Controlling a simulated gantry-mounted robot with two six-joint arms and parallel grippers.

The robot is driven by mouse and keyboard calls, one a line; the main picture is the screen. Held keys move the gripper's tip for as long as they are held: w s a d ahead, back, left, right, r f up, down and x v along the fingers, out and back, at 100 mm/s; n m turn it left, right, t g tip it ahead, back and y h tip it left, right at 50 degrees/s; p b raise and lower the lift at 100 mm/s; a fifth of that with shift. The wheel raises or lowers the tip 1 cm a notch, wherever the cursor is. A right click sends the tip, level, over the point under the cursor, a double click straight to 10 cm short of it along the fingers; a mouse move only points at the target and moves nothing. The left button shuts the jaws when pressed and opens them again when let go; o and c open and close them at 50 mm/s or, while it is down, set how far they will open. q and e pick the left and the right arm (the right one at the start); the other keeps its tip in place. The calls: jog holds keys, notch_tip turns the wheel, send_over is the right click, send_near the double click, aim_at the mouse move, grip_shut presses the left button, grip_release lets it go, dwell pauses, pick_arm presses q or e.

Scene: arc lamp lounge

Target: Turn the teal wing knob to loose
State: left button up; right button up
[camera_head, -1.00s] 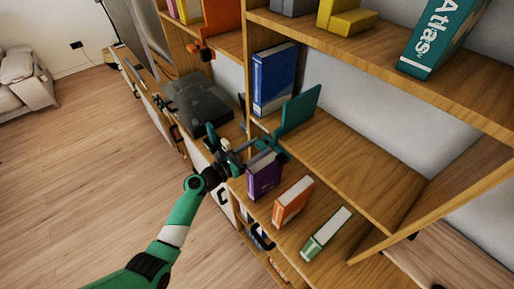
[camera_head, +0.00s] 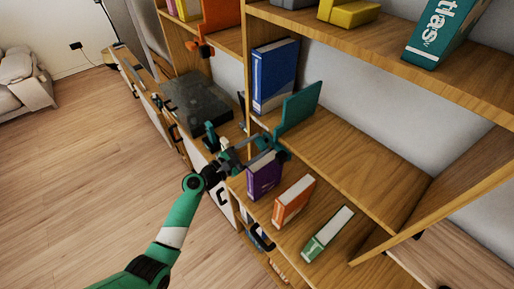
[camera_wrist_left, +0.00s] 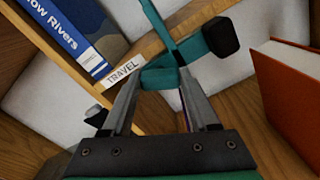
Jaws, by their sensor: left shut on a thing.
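A teal bookend (camera_head: 298,108) stands upright at the front edge of the middle shelf, beside a blue book. Its lower teal part hangs at the shelf edge. In the left wrist view, the teal wing knob (camera_wrist_left: 163,78) lies between my fingers, with a teal arm and a black block (camera_wrist_left: 221,36) just beyond it. My left gripper (camera_head: 262,148) reaches in from the left and is shut on this teal piece; it also shows in the left wrist view (camera_wrist_left: 160,98). In the head view the knob is mostly hidden by the gripper. My right gripper is not in view.
A purple book (camera_head: 264,176), an orange book (camera_head: 293,201) and a green book (camera_head: 327,234) stand on the lower shelf, close under my gripper. The blue book (camera_head: 275,77) is behind it. A shelf label (camera_wrist_left: 123,70) reads TRAVEL. The floor at left is free.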

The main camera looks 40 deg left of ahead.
pick_arm(q)
jog(key=m+b, duration=0.1)
jog(key=m, duration=0.2)
jog(key=m+b, duration=0.2)
jog(key=m, duration=0.1)
jog(key=shift+f+m, duration=0.2)
jog(key=shift+m, duration=0.1)
jog(key=m+b, duration=0.2)
jog(key=m, duration=0.3)
jog(key=shift+m+b, duration=0.3)
jog(key=shift+b, duration=0.05)
jog(key=shift+r, duration=0.1)
jog(key=o, duration=1.4)
jog(key=s, duration=0.4)
jog(key=s+p, duration=0.1)
jog(key=s, duration=0.2)
jog(key=s+a, duration=0.1)
jog(key=s, duration=0.3)
jog(key=shift+s, duration=0.3)
